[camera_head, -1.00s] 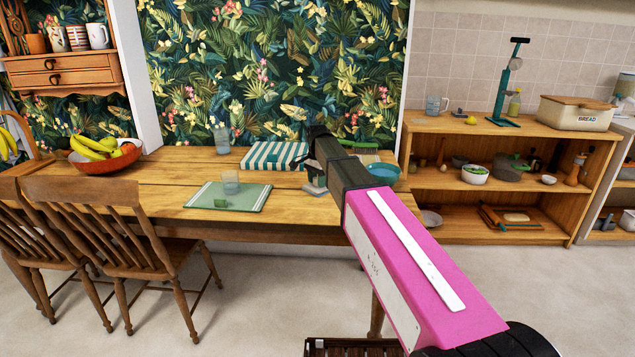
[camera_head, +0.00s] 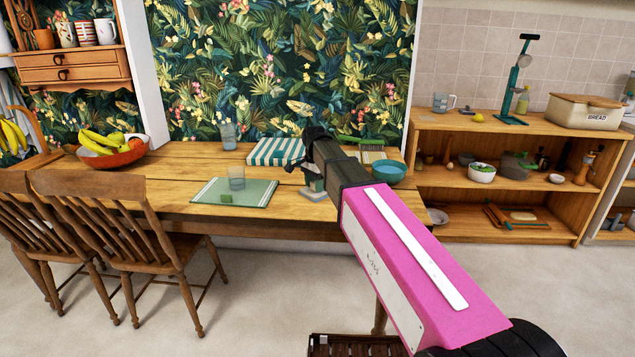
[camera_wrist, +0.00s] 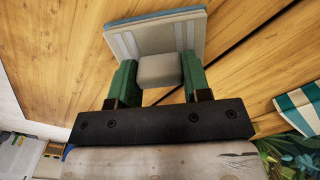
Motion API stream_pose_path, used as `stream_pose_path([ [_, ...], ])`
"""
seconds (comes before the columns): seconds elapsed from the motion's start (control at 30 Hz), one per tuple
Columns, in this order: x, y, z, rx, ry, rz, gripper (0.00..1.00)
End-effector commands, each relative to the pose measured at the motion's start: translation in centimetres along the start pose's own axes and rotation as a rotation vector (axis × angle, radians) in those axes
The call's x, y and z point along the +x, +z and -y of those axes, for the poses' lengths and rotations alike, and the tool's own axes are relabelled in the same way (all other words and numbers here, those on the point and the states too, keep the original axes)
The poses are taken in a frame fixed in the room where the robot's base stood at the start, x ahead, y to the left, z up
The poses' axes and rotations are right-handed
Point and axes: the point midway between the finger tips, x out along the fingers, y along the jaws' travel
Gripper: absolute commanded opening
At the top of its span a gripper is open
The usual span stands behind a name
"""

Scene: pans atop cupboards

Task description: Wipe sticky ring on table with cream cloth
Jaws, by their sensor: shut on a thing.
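My gripper (camera_wrist: 153,80) is shut on the grey block-like grip of a pale pad (camera_wrist: 160,35). The pad has lighter stripes and a blue edge in the wrist view. It may be the cream cloth folded up, but I cannot be sure. In the head view the pad (camera_head: 314,194) shows below my green fingers, at the front part of the wooden table (camera_head: 170,180). My arm hides part of the table there. I cannot tell whether the pad touches the wood. No sticky ring is distinguishable in these frames.
A striped teal-and-white item (camera_head: 270,151) lies behind. A teal bowl (camera_head: 388,172) and green brush (camera_head: 355,141) are to the right. Chairs (camera_head: 125,225) stand in front.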

Motion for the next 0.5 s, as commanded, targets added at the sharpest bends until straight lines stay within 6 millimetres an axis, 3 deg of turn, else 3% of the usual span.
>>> stream_pose_path([
  [0.23,0.1,1.8,-0.8,0.0,0.0,0.001,0.22],
  [0.5,0.1,1.1,0.1,0.001,0.001,0.001,0.22],
])
